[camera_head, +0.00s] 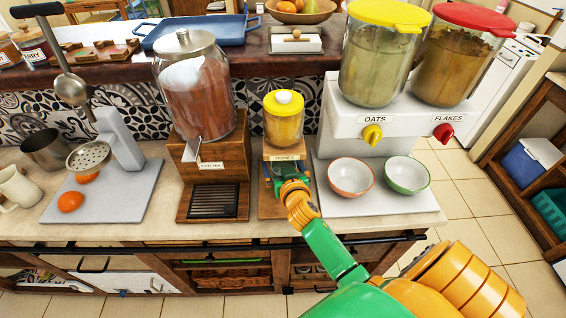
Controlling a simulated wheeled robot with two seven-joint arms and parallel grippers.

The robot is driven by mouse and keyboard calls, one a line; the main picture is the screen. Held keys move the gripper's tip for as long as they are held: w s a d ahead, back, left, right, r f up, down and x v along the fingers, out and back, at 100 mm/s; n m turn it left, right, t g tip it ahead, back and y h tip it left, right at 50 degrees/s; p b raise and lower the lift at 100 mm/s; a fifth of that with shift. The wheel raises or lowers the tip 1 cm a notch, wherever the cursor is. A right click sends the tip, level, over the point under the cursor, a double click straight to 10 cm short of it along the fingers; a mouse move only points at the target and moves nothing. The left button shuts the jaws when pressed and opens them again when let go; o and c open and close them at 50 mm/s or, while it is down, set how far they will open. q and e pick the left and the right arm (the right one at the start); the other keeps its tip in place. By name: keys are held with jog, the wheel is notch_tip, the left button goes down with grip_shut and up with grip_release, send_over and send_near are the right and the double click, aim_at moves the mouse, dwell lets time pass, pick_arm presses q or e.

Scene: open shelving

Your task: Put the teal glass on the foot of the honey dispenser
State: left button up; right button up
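The honey dispenser (283,128) is a jar of amber honey with a yellow lid and white knob on a wooden stand, its label partly legible. Its wooden foot (268,209) reaches forward on the counter. My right arm comes in from the lower right, and its gripper (279,172) is at the front of the stand, below the jar and over the foot. A small teal-blue patch shows at the fingers. It may be the teal glass, but my wrist hides most of it. I cannot tell whether the fingers are closed on it or whether it touches the foot. My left gripper is out of view.
The iced tea dispenser (199,100) stands close on the left. On the right, the oats and flakes dispenser (375,122) has two bowls, orange-rimmed (350,178) and green-rimmed (406,175), on its base. A juicer (118,150) stands at the left.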

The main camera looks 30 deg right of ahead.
jog(key=v, duration=1.1)
jog(key=shift+s+r, duration=0.15)
jog(key=shift+s, duration=0.2)
jog(key=s+a+f+n+g+y, duration=0.3)
jog(key=s+a+f+g, duration=0.15)
jog(key=s, duration=0.35)
jog(key=s+a+f+n+g+y, duration=0.3)
jog(key=s+a+f+g, duration=0.15)
jog(key=s+g, duration=0.2)
notch_tip(320, 180, down, 16)
jog(key=s, duration=0.2)
jog(key=s+d+f+g, duration=0.1)
jog(key=s+d+f, duration=0.1)
jog(key=s+f, duration=1)
jog(key=shift+s+d+f+n+g+h+b, duration=0.25)
jog(key=shift+s+d+n+g+h+b, duration=0.1)
jog(key=shift+s+h+b, duration=0.1)
